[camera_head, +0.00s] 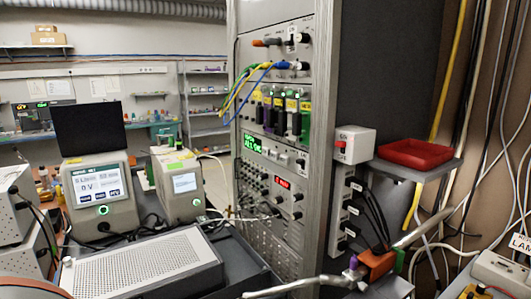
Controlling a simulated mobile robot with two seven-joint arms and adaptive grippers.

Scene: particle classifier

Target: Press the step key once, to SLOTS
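A tall equipment rack (318,150) stands in the middle of the view. One of its modules has a green lit display (252,144) with two short lines of text, the lower seeming to read "ALL ONE". Small buttons (283,157) sit to the right of and below this display. Their labels are too small to read, so I cannot tell which is the step key. A red lit display (283,183) with knobs beside it is on the module below. Neither of my grippers can be made out in this view.
Yellow, green and blue cables (243,78) loop in front of the upper rack. A perforated metal box (143,266) and two bench instruments (99,195) stand left. A red tray (415,153) sits on a shelf at right. An orange block with metal tubes (377,263) is low right.

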